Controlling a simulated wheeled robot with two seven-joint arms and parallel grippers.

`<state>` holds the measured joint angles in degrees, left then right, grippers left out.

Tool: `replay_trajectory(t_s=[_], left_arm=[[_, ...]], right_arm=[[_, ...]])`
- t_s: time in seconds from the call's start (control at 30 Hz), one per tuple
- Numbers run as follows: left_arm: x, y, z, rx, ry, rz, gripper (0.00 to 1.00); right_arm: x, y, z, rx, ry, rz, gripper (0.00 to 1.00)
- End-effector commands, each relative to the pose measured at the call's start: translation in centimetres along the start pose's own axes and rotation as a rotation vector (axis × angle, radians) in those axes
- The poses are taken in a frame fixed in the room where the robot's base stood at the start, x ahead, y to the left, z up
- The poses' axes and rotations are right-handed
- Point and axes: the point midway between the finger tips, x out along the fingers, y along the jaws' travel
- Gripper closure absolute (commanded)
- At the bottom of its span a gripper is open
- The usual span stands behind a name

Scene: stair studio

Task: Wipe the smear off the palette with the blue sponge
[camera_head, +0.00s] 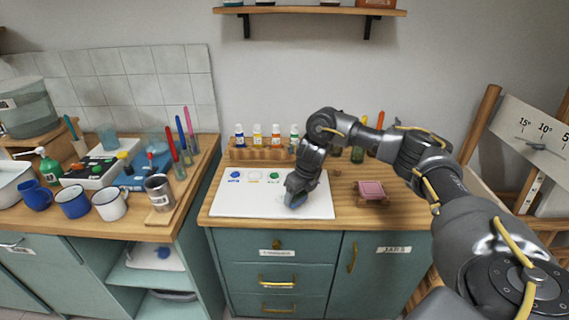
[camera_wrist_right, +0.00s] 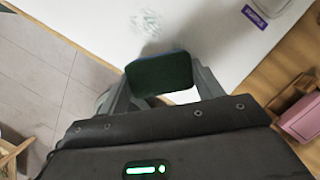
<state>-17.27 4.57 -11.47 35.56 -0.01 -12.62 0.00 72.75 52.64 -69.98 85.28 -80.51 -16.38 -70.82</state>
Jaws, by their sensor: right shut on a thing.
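The palette (camera_head: 240,205) is a white board on the wooden counter, with blue, pale and green paint dabs along its back. My right gripper (camera_head: 297,193) is low over the palette's right half, shut on the blue sponge (camera_head: 298,202), mostly hidden by the gripper. In the right wrist view the sponge (camera_wrist_right: 160,74) is a dark block between the fingers. A faint greyish smear (camera_wrist_right: 147,22) shows on the white palette (camera_wrist_right: 210,30) just beyond the sponge. I cannot tell whether the sponge touches the palette. My left gripper is not in view.
A pink sponge (camera_head: 371,187) rests on a small wooden stand right of the palette; it also shows in the right wrist view (camera_wrist_right: 303,120). A wooden rack with paint bottles (camera_head: 257,153) stands behind. Mugs (camera_head: 110,204) and trays fill the left counter.

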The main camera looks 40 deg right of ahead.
Motion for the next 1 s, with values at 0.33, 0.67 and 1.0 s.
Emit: replay_trajectory(t_s=[0.33,0.67,1.0], left_arm=[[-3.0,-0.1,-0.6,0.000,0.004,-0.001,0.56],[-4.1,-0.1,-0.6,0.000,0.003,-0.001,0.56],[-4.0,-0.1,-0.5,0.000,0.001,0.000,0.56]], right_arm=[[-3.5,0.0,1.1,0.001,-0.003,0.000,0.53],[-4.9,0.0,1.5,0.000,-0.002,0.001,0.53],[-4.8,0.0,1.4,0.000,-0.003,0.000,0.53]])
